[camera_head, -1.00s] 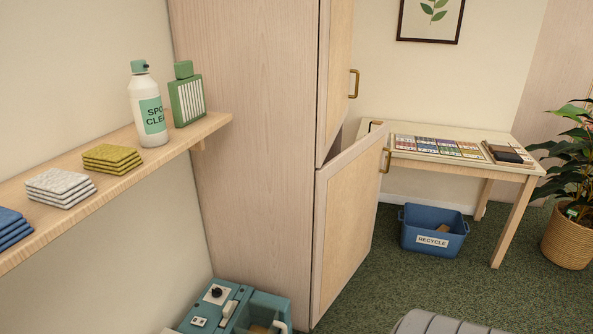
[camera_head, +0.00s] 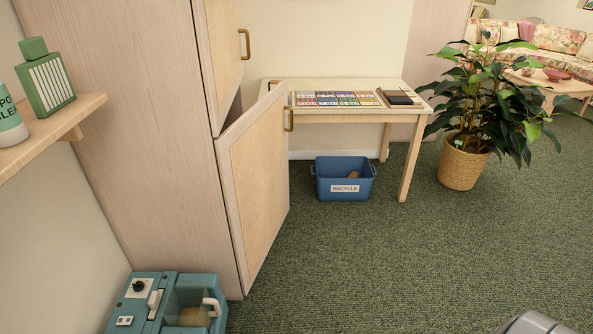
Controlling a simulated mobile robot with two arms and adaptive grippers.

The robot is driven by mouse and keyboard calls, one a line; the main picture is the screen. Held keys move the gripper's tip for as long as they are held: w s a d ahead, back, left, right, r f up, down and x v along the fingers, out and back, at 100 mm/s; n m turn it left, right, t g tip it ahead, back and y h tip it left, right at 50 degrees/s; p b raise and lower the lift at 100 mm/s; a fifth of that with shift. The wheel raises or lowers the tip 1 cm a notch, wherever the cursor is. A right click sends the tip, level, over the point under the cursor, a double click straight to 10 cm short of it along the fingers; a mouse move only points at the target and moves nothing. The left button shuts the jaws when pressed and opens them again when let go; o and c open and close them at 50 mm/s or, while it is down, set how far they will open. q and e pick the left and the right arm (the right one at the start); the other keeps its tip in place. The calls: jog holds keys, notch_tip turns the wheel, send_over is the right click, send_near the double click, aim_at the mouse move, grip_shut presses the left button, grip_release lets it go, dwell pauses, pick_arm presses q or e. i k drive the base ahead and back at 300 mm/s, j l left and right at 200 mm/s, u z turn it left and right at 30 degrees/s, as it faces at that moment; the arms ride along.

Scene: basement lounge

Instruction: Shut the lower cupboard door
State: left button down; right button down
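The lower cupboard door (camera_head: 258,180) stands ajar on the tall wooden cupboard (camera_head: 125,140). Its near edge is at the cupboard's front corner, and its far edge, with a brass handle (camera_head: 289,119), swings out into the room. A dark gap shows above its top edge. The upper door (camera_head: 221,58), with its own brass handle (camera_head: 245,44), sits above it. Neither of my grippers is in view.
A teal machine (camera_head: 168,303) stands on the floor at the cupboard's near side. A wall shelf (camera_head: 60,127) juts in at left. Beyond the door are a table (camera_head: 345,116), a blue recycle bin (camera_head: 343,181) and a potted plant (camera_head: 465,160). The green carpet in the middle is clear.

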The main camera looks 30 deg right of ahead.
aim_at(252, 154)
jog(key=z, duration=0.8)
jog(key=i+l+u, duration=0.1)
jog(key=i, duration=0.3)
jog(key=i+l+u, duration=0.15)
jog(key=i+l, duration=0.2)
jog(key=i, duration=0.05)
